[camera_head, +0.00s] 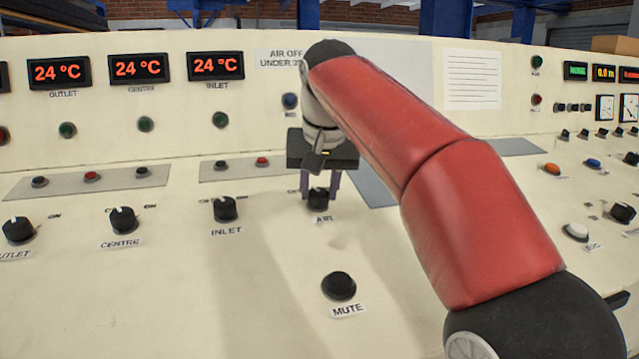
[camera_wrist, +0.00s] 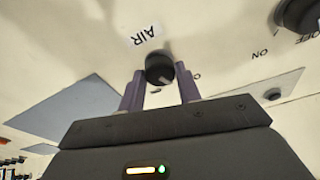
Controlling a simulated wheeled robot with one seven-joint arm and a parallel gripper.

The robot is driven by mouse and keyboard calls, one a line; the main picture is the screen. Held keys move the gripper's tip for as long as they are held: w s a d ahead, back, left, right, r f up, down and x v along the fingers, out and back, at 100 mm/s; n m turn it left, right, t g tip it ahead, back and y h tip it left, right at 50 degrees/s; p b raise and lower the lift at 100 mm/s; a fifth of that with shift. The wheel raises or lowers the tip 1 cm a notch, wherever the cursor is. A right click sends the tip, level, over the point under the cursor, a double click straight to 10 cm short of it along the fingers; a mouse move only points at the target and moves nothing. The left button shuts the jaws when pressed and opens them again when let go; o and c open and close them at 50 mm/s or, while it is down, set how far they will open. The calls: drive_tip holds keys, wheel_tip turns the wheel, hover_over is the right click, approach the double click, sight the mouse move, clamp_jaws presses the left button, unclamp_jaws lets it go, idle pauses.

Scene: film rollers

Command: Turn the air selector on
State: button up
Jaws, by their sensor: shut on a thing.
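The air selector (camera_head: 318,203) is a small black rotary knob on the cream console, with an "AIR" label just below it in the head view. It also shows in the wrist view (camera_wrist: 158,66), with a short pale pointer line on its face. My gripper (camera_head: 319,192) stands over the knob, with one purple finger on each side. In the wrist view my gripper (camera_wrist: 160,76) is shut on the knob. The fingers and gripper body cover part of the knob and the marks around it in the head view, so its setting is hard to read there.
Similar knobs for inlet (camera_head: 225,209), centre (camera_head: 123,220) and outlet (camera_head: 18,230) stand to the left. A black mute button (camera_head: 339,286) is below the air selector. Small buttons (camera_head: 262,161) are on a grey plate to the left. The sloping panel around the knob is mostly bare.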

drive_tip(key=shift+a+r+m+p, duration=0.1)
drive_tip(key=shift+m+p, duration=0.45)
drive_tip(key=shift+m, duration=0.55)
drive_tip(key=m+h, duration=0.1)
drive_tip(key=m, duration=0.2)
drive_tip(key=shift+m, duration=0.4)
drive_tip(key=m, duration=0.5)
drive_tip(key=shift+w+g+h, duration=0.1)
drive_tip(key=shift+g+h, duration=0.2)
drive_tip(key=shift+m, duration=0.3)
drive_tip(key=o, duration=1)
drive_tip(key=shift+c, duration=0.2)
drive_tip(key=v, duration=0.7)
drive_tip(key=shift+r, duration=0.35)
drive_tip(key=shift+s, duration=0.2)
